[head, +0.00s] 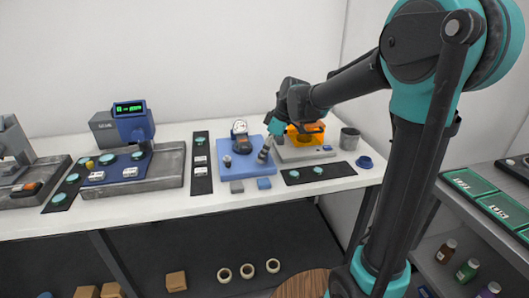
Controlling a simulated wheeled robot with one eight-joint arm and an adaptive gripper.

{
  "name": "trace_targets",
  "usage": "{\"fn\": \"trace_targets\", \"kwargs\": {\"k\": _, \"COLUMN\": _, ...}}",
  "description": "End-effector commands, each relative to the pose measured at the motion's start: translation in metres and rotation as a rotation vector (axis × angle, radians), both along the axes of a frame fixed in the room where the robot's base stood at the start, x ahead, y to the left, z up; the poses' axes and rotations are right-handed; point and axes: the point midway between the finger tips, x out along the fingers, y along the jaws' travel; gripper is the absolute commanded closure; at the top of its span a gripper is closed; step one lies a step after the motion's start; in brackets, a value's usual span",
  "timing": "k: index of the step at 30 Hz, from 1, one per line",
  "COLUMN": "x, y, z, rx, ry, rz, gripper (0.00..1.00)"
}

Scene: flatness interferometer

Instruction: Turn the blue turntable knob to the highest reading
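A blue base plate (252,170) lies near the middle of the bench. On it stand a round white-faced dial gauge (240,126), a dark rounded block (240,144) and a small dark knob-like post (227,161). I cannot make out for sure which part is the blue turntable knob. My gripper (264,154) points down over the right part of the blue plate. It is too small to tell whether its fingers are open or touch anything. The gauge's reading is too small to read.
An orange-windowed device (306,134) on a grey base stands behind my forearm. A grey cup (349,138) and a blue round dish (364,162) are to its right. A green-lit display unit (129,108) stands left. Dark mats (202,180) with pale discs flank the blue plate.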

Motion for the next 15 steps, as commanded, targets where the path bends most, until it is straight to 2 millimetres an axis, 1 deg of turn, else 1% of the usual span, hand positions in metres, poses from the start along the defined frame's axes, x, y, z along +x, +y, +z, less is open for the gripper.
{"fn": "trace_targets", "kwargs": {"k": 1, "x": 0.0000, "y": -0.0001, "z": 0.0001, "rx": 0.000, "ry": 0.000, "rz": 0.000, "gripper": 0.64}}
{"fn": "trace_targets", "kwargs": {"k": 9, "x": 0.0000, "y": -0.0002, "z": 0.0001, "rx": 0.000, "ry": 0.000, "rz": 0.000, "gripper": 0.97}}
{"fn": "trace_targets", "kwargs": {"k": 12, "x": -0.0003, "y": -0.0001, "z": 0.0002, "rx": 0.000, "ry": 0.000, "rz": -0.010, "gripper": 0.97}}
{"fn": "trace_targets", "kwargs": {"k": 15, "x": -0.0012, "y": 0.0000, "z": 0.0003, "rx": 0.000, "ry": 0.000, "rz": -0.060, "gripper": 0.97}}
